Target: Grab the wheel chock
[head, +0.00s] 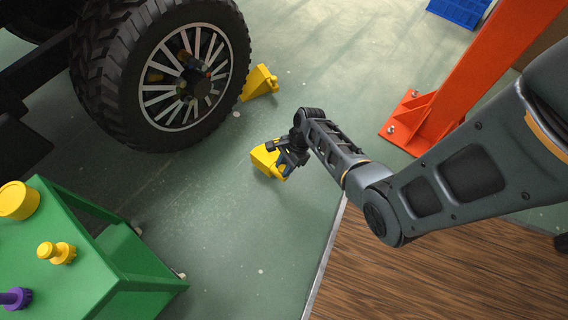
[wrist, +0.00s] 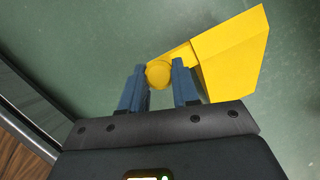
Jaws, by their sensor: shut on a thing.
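A yellow wheel chock (head: 265,160) is at my gripper (head: 287,160) in the middle of the head view, in front of the big black wheel and apart from it. In the wrist view, the chock's wedge body (wrist: 232,55) extends up and to the right. The blue fingers of my gripper (wrist: 160,82) are shut on the chock's round knob (wrist: 159,74). I cannot tell whether the chock touches the floor. A second yellow chock (head: 260,83) sits on the floor beside the wheel's right side.
The large wheel (head: 165,75) stands at upper left. A green cabinet (head: 80,255) with yellow and purple parts on top is at lower left. An orange post (head: 470,75) is bolted down at right. A wood-look surface (head: 430,270) lies at lower right. Green floor (head: 220,215) is clear between.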

